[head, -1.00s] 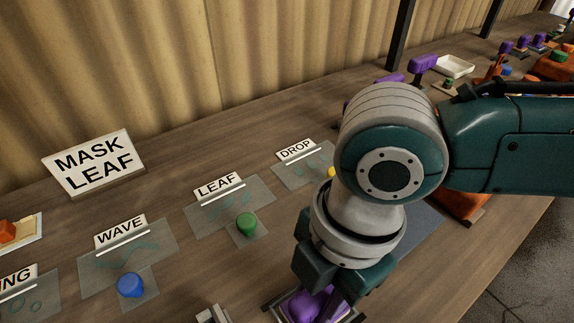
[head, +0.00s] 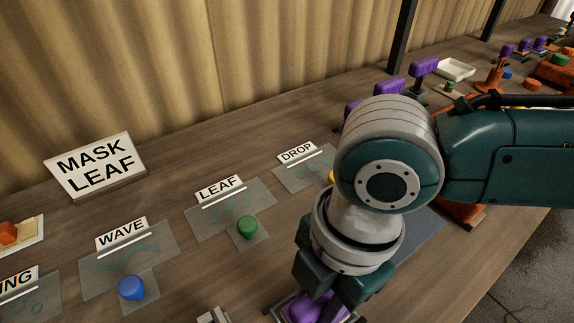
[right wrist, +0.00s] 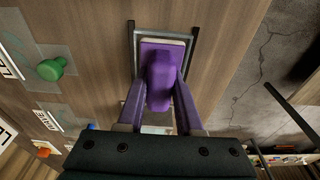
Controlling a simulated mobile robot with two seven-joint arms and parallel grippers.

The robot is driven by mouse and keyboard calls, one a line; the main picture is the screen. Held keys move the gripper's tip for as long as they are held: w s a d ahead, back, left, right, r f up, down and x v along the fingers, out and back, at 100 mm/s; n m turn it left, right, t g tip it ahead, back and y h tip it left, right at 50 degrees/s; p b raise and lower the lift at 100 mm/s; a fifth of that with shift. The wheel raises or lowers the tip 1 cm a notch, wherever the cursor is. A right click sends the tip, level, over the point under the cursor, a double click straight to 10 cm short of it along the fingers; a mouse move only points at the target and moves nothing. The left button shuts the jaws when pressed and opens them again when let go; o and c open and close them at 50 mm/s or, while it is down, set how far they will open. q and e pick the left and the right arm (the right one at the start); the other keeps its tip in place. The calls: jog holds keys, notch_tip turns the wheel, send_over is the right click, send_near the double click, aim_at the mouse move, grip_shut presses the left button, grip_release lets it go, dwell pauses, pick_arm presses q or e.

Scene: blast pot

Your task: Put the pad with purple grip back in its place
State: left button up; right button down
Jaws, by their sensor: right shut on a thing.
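The pad with the purple grip (right wrist: 160,75) is between the fingers of my right gripper (right wrist: 161,88), which is shut on the grip. In the right wrist view the pad lies within a grey frame with dark side rails (right wrist: 132,45); I cannot tell whether it rests fully on it. In the head view the purple grip (head: 312,308) shows at the bottom edge, partly hidden by my right gripper (head: 325,298). My left gripper is not in view.
Clear stencil sheets labelled WAVE (head: 120,255), LEAF (head: 222,212) and DROP (head: 300,172) lie to the left, with blue (head: 131,287) and green (head: 247,226) knobs. A MASK LEAF sign (head: 95,165) stands behind. Other purple-handled tools (head: 390,90) stand behind my arm.

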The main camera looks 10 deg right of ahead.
jog(key=shift+f, duration=0.4)
jog(key=c, duration=0.5)
grip_release()
jog(key=shift+r, duration=0.35)
jog(key=r, duration=0.2)
jog(key=d+r, duration=0.1)
jog(key=r, duration=0.2)
jog(key=r+p, duration=0.1)
jog(key=r, duration=0.2)
jog(key=shift+w+d+r, duration=0.15)
jog(key=shift+w+r, duration=0.1)
jog(key=shift+w, duration=0.05)
jog(key=shift+r, duration=0.35)
